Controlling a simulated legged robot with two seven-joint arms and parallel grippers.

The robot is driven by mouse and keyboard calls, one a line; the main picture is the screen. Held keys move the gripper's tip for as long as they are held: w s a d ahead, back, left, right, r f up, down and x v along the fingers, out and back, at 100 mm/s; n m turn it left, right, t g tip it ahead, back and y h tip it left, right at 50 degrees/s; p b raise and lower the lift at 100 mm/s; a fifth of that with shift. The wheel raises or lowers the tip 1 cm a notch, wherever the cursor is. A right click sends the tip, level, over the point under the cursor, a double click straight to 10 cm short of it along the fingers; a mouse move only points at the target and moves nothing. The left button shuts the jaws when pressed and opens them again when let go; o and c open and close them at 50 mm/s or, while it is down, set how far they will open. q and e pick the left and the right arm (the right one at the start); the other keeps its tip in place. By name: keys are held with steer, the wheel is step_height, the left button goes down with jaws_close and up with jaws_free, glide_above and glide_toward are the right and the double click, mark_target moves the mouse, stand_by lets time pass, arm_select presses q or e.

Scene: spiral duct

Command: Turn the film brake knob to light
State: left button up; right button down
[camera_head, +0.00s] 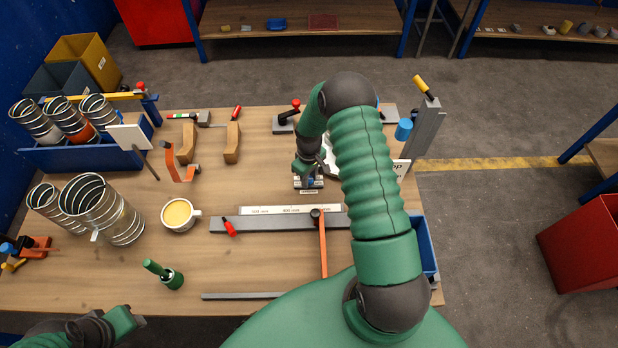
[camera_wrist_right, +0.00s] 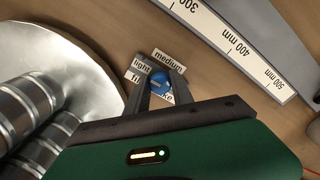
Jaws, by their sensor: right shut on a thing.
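The film brake knob (camera_wrist_right: 159,80) is a small blue dial in the right wrist view. White labels around it read "light" (camera_wrist_right: 141,66) and "medium" (camera_wrist_right: 169,60); a third label is mostly hidden by the fingers. My right gripper (camera_wrist_right: 160,86) is shut on the knob, one finger on each side. A pale mark shows on the knob, but I cannot tell clearly which label it points to.
A ruler bar (camera_head: 285,222) with an orange arm (camera_head: 322,245) lies just in front of the knob. A silver roll (camera_wrist_right: 50,70) is close to the right gripper.

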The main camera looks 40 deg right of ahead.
steer(key=shift+w, duration=0.1)
steer(key=c, duration=1.1)
jaws_free()
step_height(320, 180, up, 17)
steer(key=shift+f, duration=0.2)
steer(key=shift+d, duration=0.1)
